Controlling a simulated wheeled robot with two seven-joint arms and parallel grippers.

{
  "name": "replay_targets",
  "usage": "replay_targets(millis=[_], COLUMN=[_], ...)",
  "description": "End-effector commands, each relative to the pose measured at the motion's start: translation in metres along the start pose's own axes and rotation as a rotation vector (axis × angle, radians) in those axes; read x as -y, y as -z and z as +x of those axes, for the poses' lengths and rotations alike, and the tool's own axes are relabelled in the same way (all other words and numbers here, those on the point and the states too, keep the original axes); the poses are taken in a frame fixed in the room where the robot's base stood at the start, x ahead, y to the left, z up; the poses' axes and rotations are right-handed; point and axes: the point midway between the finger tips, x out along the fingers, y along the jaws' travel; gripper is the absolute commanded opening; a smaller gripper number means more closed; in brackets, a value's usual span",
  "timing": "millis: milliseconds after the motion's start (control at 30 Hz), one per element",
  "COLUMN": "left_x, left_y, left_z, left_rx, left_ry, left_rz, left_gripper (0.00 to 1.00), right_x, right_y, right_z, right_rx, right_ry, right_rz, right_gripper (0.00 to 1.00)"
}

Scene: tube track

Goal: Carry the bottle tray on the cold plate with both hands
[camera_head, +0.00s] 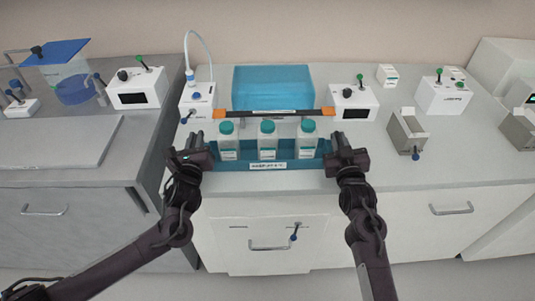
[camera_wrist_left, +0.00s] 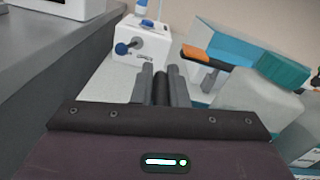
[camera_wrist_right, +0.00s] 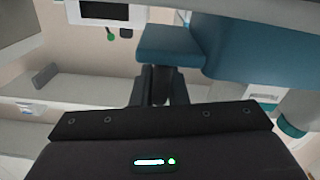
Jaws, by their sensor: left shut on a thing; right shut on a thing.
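The teal bottle tray (camera_head: 310,163) is in the middle of the head view, near the counter's front edge. It holds three white bottles (camera_head: 267,143) with teal caps, all upright. My left gripper (camera_head: 201,142) is shut at the tray's left end. In the left wrist view its fingers (camera_wrist_left: 163,80) are together beside a bottle (camera_wrist_left: 250,100); the part gripped is hidden. My right gripper (camera_head: 338,142) is shut on the tray's right end, where a teal tab (camera_wrist_right: 168,43) shows at its fingertips. I cannot make out the cold plate separately, or any gap under the tray.
A dark bar with orange ends (camera_head: 277,112) lies behind the bottles, before a clear blue box (camera_head: 272,84). White devices stand at left (camera_head: 196,98) and right (camera_head: 354,103). The counter (camera_head: 440,165) at front right is clear.

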Motion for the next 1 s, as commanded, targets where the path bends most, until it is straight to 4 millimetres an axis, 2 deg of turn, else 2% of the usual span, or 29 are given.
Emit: replay_targets(millis=[333, 800, 1000], left_x=[0.002, 0.011, 0.011], left_y=[-0.01, -0.051, -0.052], left_z=[0.0, 0.0, 0.0], left_rx=[0.004, 0.004, 0.004], left_ry=[0.001, 0.002, 0.002], left_rz=[-0.003, -0.004, -0.004], left_gripper=[0.0, 0.0, 0.0], right_x=[-0.002, -0.009, -0.009], right_y=[0.01, 0.05, 0.051], right_z=[0.0, 0.0, 0.0], right_rx=[-0.004, -0.003, -0.002], right_ry=[0.001, 0.002, 0.002], right_rz=[-0.002, -0.003, -0.003], right_gripper=[0.0, 0.0, 0.0])
